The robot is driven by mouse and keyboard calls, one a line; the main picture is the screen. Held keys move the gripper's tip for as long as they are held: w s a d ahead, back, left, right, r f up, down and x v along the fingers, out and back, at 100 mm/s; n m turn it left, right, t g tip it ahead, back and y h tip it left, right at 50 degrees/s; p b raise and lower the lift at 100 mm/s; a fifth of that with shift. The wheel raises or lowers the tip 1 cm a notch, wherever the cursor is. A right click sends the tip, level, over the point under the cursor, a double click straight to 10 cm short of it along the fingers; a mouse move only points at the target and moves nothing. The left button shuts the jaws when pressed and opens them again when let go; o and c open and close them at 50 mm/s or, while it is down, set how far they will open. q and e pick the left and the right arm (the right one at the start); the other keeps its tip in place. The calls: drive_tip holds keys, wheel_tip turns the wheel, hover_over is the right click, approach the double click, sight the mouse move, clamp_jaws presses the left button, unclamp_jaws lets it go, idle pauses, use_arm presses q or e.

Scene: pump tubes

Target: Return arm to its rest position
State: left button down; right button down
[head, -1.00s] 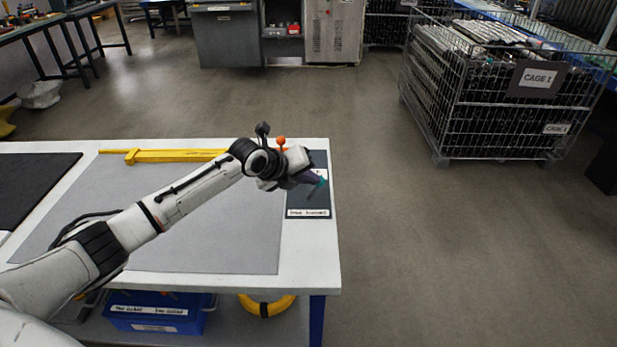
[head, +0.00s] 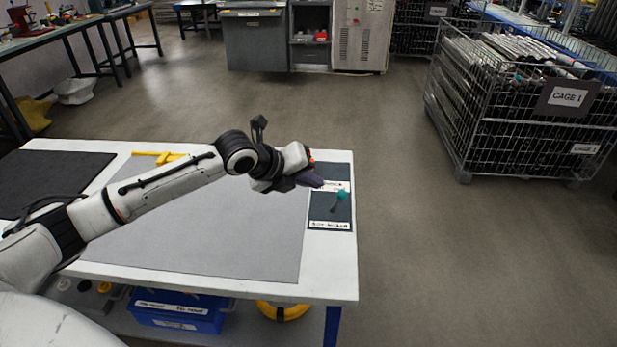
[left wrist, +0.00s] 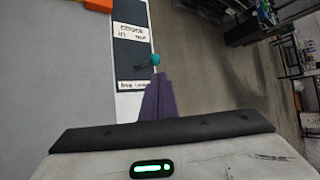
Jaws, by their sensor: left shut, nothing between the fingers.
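My left arm reaches in from the left over the workbench (head: 335,285). Its gripper (head: 312,181) is shut and empty, above the right part of the bench, beside the dark labelled mat (head: 330,226). The purple fingers (left wrist: 158,98) also show closed together in the left wrist view. A small part with a teal end (head: 341,196) lies on the dark mat, just beyond the fingertips and apart from them. It shows in the left wrist view too (left wrist: 155,60). My right gripper is in neither view.
A grey mat (head: 230,250) covers the bench middle, with a black mat (head: 50,175) at left. A yellow tool (head: 165,158) lies at the back edge. A blue bin (head: 175,312) sits below. A wire cage of tubes (head: 520,110) stands at right, with clear floor between.

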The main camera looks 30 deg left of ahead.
use_arm(q)
drive_tip(key=shift+v, duration=1)
drive_tip(key=s+d+f+n+g, duration=0.3)
drive_tip(key=s+d+f+n, duration=0.7)
drive_tip(key=s+d, duration=0.45)
drive_tip(key=s+a+f+n+g+y, duration=0.1)
drive_tip(key=s+a+f+n, duration=0.1)
drive_tip(key=s+n, duration=0.7)
drive_tip(key=s+a+f+n+g+y, duration=0.1)
drive_tip(key=s+a+f+n+g, duration=0.15)
drive_tip(key=s+n, duration=0.7)
drive_tip(key=w+d+f+m+t+h, duration=0.1)
drive_tip(key=d+f+t, duration=0.1)
drive_tip(key=f, duration=0.4)
drive_tip(key=w+d+f+m+t, duration=0.1)
drive_tip(key=w+d+f+t, duration=0.1)
drive_tip(key=f, duration=0.4)
drive_tip(key=shift+d+f+t+h, duration=0.4)
drive_tip(key=shift+d+t, duration=0.25)
drive_tip(key=shift+t, duration=0.2)
